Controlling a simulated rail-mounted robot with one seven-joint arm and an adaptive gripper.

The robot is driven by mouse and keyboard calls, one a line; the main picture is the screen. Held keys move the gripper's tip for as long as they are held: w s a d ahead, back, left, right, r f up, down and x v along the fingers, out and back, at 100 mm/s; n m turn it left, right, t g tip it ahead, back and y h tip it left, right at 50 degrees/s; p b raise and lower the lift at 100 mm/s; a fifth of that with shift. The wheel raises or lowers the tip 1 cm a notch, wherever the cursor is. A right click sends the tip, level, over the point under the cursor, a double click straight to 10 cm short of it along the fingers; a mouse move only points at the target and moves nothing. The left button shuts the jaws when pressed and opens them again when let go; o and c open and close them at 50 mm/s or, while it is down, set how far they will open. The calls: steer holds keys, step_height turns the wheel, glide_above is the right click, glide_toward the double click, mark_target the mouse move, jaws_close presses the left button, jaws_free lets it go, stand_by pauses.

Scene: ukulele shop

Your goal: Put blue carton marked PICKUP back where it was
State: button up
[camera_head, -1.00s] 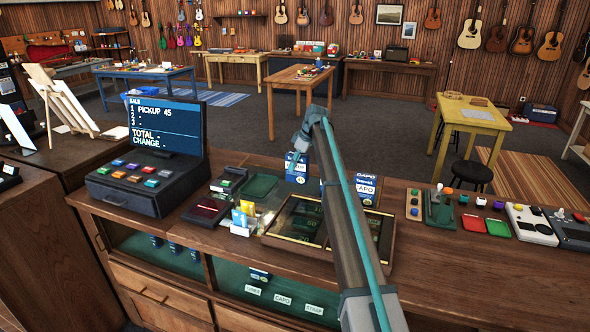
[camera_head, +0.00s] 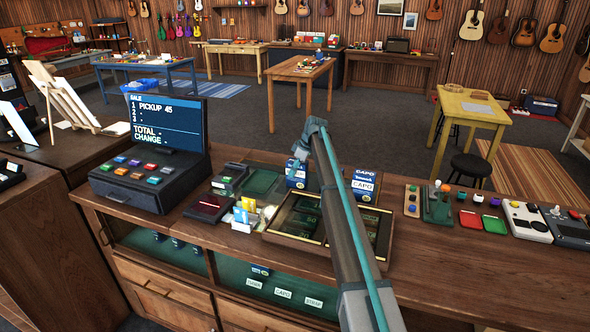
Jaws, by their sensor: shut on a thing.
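A small blue and white carton (camera_head: 296,176) is upright at the back of the shop counter, directly under the end of my arm. Its lettering is too small to read, so I cannot confirm the PICKUP mark. My gripper (camera_head: 298,160) is shut on the top of this carton, though its fingers are small and partly hidden. The carton's base is near the counter top; I cannot tell whether it touches. Blue cartons marked CAPO (camera_head: 364,184) stand to the right, behind my arm. The register screen (camera_head: 165,122) reads PICKUP 45.
A dark green mat (camera_head: 262,183) lies left of the carton. A wood-framed display tray (camera_head: 285,233) is in front, partly hidden by my arm. Yellow and blue cards (camera_head: 243,212) stand at its left. Pedals and a green stand (camera_head: 437,208) are at the right.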

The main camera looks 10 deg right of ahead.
steer(key=o, duration=1.2)
steer(key=shift+f, duration=0.1)
steer(key=b+v, duration=0.3)
steer(key=v, duration=0.9)
